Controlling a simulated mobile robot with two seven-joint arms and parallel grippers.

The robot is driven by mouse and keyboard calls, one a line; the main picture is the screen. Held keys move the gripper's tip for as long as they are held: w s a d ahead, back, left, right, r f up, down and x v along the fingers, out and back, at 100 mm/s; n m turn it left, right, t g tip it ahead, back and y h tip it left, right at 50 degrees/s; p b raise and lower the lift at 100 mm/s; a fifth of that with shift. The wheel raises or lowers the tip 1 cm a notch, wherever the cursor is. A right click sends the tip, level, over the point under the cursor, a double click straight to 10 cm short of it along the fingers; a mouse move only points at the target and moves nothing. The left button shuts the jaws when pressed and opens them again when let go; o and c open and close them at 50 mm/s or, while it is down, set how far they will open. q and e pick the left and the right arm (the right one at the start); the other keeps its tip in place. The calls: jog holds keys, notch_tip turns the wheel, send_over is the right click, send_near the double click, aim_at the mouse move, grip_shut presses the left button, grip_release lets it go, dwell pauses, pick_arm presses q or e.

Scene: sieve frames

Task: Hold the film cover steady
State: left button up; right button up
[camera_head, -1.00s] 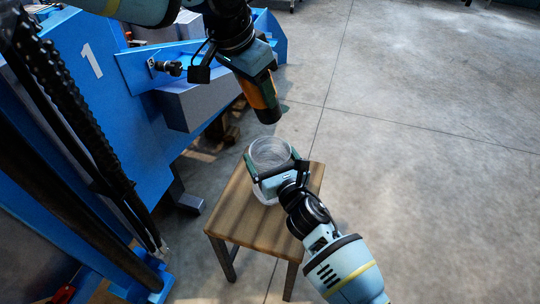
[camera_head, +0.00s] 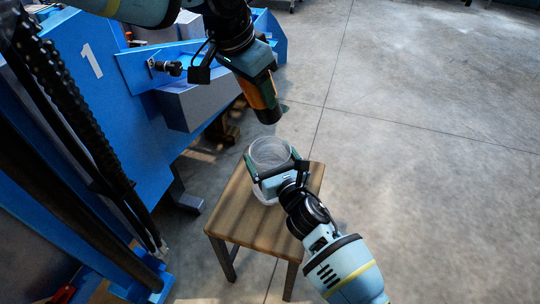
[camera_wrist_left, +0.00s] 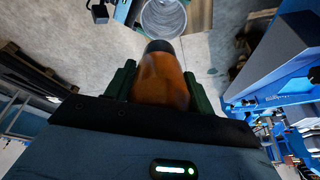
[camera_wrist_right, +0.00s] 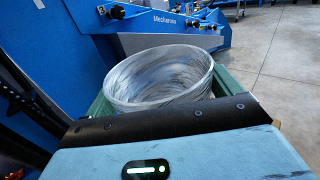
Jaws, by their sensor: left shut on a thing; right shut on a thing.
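A clear, round, film-like cylinder (camera_head: 269,152), the film cover as far as I can tell, stands upright on the wooden stool (camera_head: 235,212). My right gripper (camera_head: 272,166) is shut on it, with a green finger on either side; the right wrist view shows its open top and streaky wall (camera_wrist_right: 160,75). My left gripper (camera_head: 258,82) is higher up, shut on an orange-brown bottle (camera_head: 265,102) with a dark end. In the left wrist view, the bottle (camera_wrist_left: 160,82) sits between the green fingers, its dark end towards the cylinder (camera_wrist_left: 163,17). The bottle and cylinder are apart.
A blue machine (camera_head: 100,80) marked 1 fills the left side, with a blue arm and grey box (camera_head: 195,103) close behind the left gripper. The concrete floor (camera_head: 430,130) to the right is clear. The stool's front top is bare.

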pick_arm(q)
notch_tip(320, 180, down, 13)
dwell(1.8)
jog(key=shift+r, duration=0.1)
jog(key=o, duration=1.3)
jog(key=v, duration=1.2)
pick_arm(e)
jog(key=o, duration=1.4)
jog(key=shift+o, duration=0.2)
jog(key=shift+s, duration=0.1)
